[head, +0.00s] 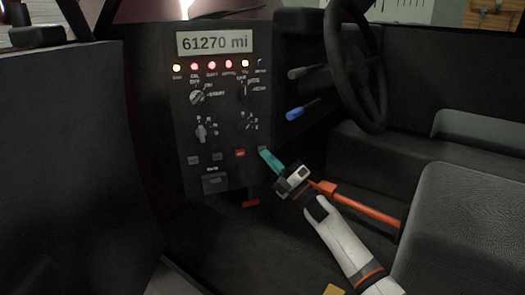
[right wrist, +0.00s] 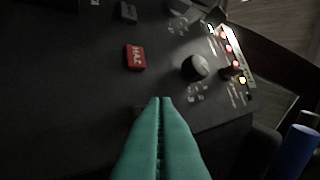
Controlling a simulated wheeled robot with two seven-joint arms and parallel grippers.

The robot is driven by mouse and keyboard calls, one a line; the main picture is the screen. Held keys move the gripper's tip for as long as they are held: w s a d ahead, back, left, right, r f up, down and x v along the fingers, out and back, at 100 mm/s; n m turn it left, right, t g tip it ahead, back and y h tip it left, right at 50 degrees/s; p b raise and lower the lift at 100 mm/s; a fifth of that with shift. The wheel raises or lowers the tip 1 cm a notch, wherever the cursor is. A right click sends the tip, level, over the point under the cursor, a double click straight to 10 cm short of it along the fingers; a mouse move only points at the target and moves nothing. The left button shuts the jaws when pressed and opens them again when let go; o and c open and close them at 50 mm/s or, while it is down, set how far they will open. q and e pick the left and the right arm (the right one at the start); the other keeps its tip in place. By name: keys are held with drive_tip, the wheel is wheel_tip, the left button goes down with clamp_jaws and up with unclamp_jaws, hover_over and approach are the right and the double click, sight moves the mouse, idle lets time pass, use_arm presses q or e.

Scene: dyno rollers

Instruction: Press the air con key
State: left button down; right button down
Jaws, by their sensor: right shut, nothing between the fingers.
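The dark dashboard panel (head: 222,110) has a row of small keys low on it. The red hazard key (head: 240,153) is in this row, and it also shows in the right wrist view (right wrist: 135,57). Two dark keys (head: 193,160) (head: 217,157) lie left of it. Another dark key lies right of it, mostly hidden by my fingertips. I cannot read which key is the air con key. My right gripper (head: 264,153) has its teal fingers shut and empty, with tips at the panel's right edge. In the right wrist view its fingertips (right wrist: 161,99) are close to the panel; contact cannot be told.
Rotary knobs (head: 199,96) and lit warning lamps (head: 211,66) are above the keys, under the mileage display (head: 214,43). A steering wheel (head: 355,65), a blue lever (head: 303,110) and an orange-red lever (head: 360,204) are to the right. A seat (head: 465,210) is at lower right.

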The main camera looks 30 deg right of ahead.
drive_tip(key=s+a+p, duration=0.1)
drive_tip(key=s+p, duration=0.2)
drive_tip(key=s, duration=0.3)
drive_tip(key=shift+a, duration=0.15)
drive_tip(key=shift+w, duration=0.1)
idle(0.8)
idle(1.3)
